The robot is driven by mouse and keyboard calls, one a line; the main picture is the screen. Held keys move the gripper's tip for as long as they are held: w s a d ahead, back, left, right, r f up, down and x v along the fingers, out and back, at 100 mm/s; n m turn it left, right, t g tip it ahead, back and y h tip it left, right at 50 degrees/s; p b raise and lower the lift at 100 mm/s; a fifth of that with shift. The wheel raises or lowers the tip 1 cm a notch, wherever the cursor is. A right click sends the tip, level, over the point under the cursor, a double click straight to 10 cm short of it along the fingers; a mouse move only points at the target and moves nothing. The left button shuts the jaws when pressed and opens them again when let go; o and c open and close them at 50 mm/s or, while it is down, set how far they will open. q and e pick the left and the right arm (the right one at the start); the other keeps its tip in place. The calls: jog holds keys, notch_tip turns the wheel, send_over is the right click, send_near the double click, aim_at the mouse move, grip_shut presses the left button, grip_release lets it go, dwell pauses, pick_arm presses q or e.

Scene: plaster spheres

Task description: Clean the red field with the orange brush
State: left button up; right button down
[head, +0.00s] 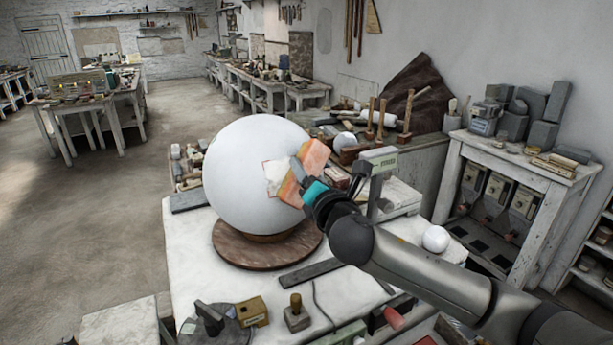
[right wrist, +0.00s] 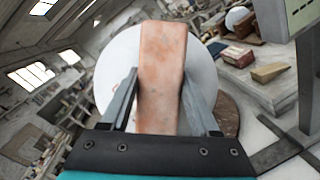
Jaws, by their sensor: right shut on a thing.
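A large white plaster sphere (head: 245,165) stands on a round brown wooden base (head: 262,248) on the work table. The red field (head: 273,178) shows as a small pale, reddish-edged patch on the sphere's right side, partly covered. My right gripper (head: 302,180) is shut on the orange brush (head: 314,154), a worn orange block, and holds it against or very close to the sphere beside the field. My left gripper is not in view.
The white table top (head: 190,250) is bare left of the base. A dark flat bar (head: 311,273), a small white ball (head: 436,239) and a wooden-handled stamp (head: 296,312) lie nearby. A grey-green boxed device (head: 379,160) stands right behind the gripper. Mallets (head: 381,118) stand behind.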

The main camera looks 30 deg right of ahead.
jog(key=shift+s+a+f+b, duration=0.3)
jog(key=shift+a+f+b, duration=0.05)
jog(key=shift+a+f, duration=0.45)
jog(key=shift+s+a+f+b, duration=0.3)
jog(key=shift+a+f, duration=0.45)
jog(key=shift+d+r, duration=0.1)
jog(key=shift+w+d+r+p, duration=0.25)
jog(key=shift+d+r+p, duration=0.4)
jog(key=shift+r+p, duration=0.1)
jog(key=shift+w+d+r, duration=0.35)
jog(key=shift+d+r, duration=0.4)
jog(key=shift+d, duration=0.05)
jog(key=shift+s+a+f, duration=0.1)
jog(key=shift+s+a+f, duration=0.25)
jog(key=shift+s+a, duration=0.1)
jog(key=shift+s, duration=0.1)
jog(key=shift+s+a+f, duration=0.2)
jog(key=shift+s+a, duration=0.15)
jog(key=shift+s, duration=0.1)
